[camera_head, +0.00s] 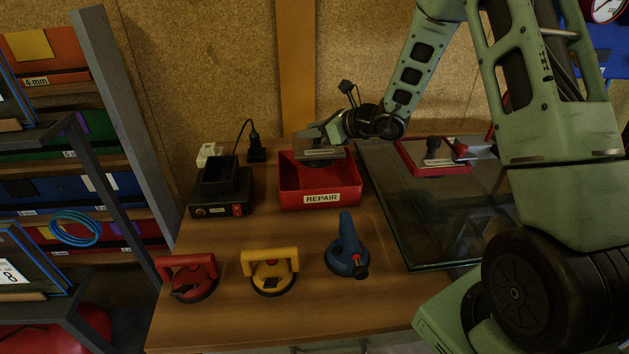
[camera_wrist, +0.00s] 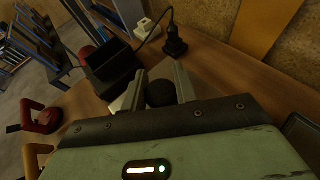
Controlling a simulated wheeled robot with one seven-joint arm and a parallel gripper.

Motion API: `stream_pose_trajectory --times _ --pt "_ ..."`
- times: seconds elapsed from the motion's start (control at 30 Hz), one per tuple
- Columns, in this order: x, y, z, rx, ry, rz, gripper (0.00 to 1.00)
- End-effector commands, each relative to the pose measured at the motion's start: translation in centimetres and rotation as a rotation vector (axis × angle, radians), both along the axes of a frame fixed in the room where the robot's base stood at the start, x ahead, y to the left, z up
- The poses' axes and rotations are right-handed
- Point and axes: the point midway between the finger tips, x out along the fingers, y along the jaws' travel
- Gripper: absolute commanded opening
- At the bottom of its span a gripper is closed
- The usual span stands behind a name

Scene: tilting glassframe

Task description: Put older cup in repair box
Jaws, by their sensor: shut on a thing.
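The red repair box (camera_head: 321,200), marked REPAIR, stands on the wooden bench in the head view. My gripper (camera_head: 322,137) is over the box's back part and is shut on a dark cup (camera_head: 320,161) with a pale label. The cup is at or just above the box opening; I cannot tell whether it touches the floor of the box. In the wrist view my gripper's fingers (camera_wrist: 159,88) close around the cup's dark rounded knob (camera_wrist: 160,94). The rest of the cup is mostly hidden there.
Red (camera_head: 190,278), yellow (camera_head: 270,271) and blue (camera_head: 347,250) suction lifters stand in front. A black device (camera_head: 221,190) is left of the box. A glass pane (camera_head: 440,230) lies right, bearing a red-based piece (camera_head: 432,170) with a black knob. Shelving stands at far left.

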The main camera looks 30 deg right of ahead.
Motion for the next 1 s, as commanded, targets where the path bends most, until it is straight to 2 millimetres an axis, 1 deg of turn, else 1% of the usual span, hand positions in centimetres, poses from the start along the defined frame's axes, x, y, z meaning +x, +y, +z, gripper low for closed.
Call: stream_pose_trajectory --times 0.03,0.2,0.37,0.6,0.73,1.0 --pt "0.1 0.0 -1.0 0.003 0.005 -0.004 0.00" --pt "0.1 0.1 -3.8 0.003 0.004 -0.004 0.00" --pt "0.1 0.0 -5.1 0.001 0.000 -0.004 0.00" --pt "0.1 0.1 -8.3 0.002 0.002 -0.003 0.00" --pt "0.1 0.1 -9.2 0.000 0.000 -0.002 0.00" --pt "0.1 0.0 -9.3 0.001 -0.001 -0.002 0.00"
